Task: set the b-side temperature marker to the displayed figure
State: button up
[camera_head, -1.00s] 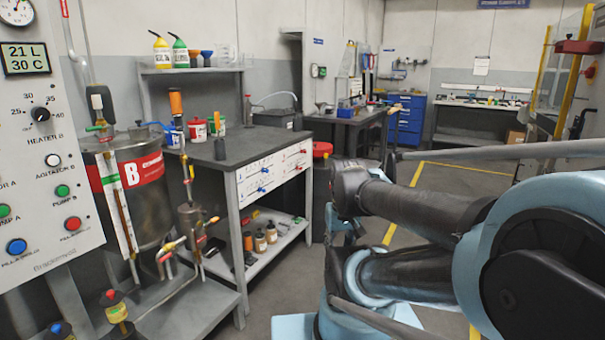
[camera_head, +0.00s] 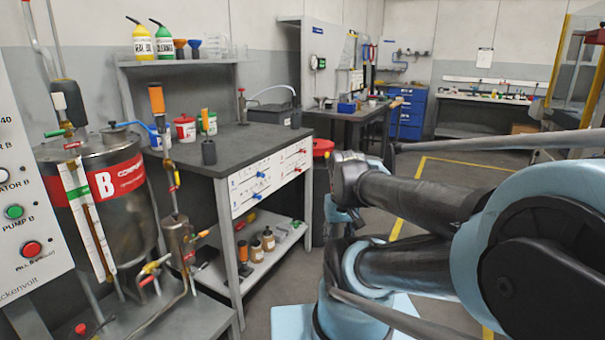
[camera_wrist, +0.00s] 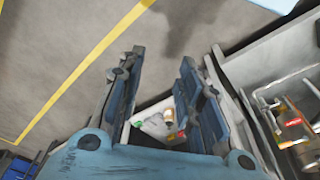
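The bench front carries white panels (camera_head: 237,207) with blue sliding markers (camera_head: 257,195) on the left part and red ones (camera_head: 300,166) on the right part. The lettering is too small to read, so I cannot tell which marker is the b-side temperature one. The display with the figure is out of view now. In the wrist view my gripper (camera_wrist: 162,58) is open, with nothing between its fingertips. Behind its fingers, a pale surface with small bottles (camera_wrist: 169,117) shows. My arm is at the right of the head view, apart from the panels.
The steel tank B (camera_head: 140,215) with its pipes and valves stands at the left, beside the control cabinet (camera_head: 35,270). A lower shelf (camera_head: 285,244) under the bench holds bottles. Floor with yellow lines (camera_head: 400,225) lies open beyond my arm.

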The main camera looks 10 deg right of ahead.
aim_at(301, 171)
jog(key=shift+o, duration=0.4)
jog(key=shift+a, duration=0.2)
jog(key=w+a+r+n+y, duration=0.25)
jog(key=w+r, duration=0.25)
jog(key=w, duration=0.4)
jog(key=w+a+r+n+y, duration=0.1)
jog(key=w+a+r+y, duration=0.2)
jog(key=w, duration=0.5)
jog(key=w+r+n+t+y, duration=0.2)
jog(key=w+r+y, duration=0.1)
jog(key=w, duration=1.8)
jog(key=w+d+f+n+t+y, duration=0.1)
jog(key=w+d+f+y, duration=0.2)
jog(key=w, duration=0.5)
jog(key=w+d+f+n+t+y, duration=0.1)
jog(key=w+d+f+n+t, duration=0.1)
jog(key=w+d+f, duration=0.45)
jog(key=w+d+f+n+t+y, duration=0.2)
jog(key=w+d+f+t, duration=0.1)
jog(key=w+d+f, duration=0.6)
jog(key=x, duration=1.8)
jog(key=shift+w+r, duration=0.15)
jog(key=shift+w, duration=0.1)
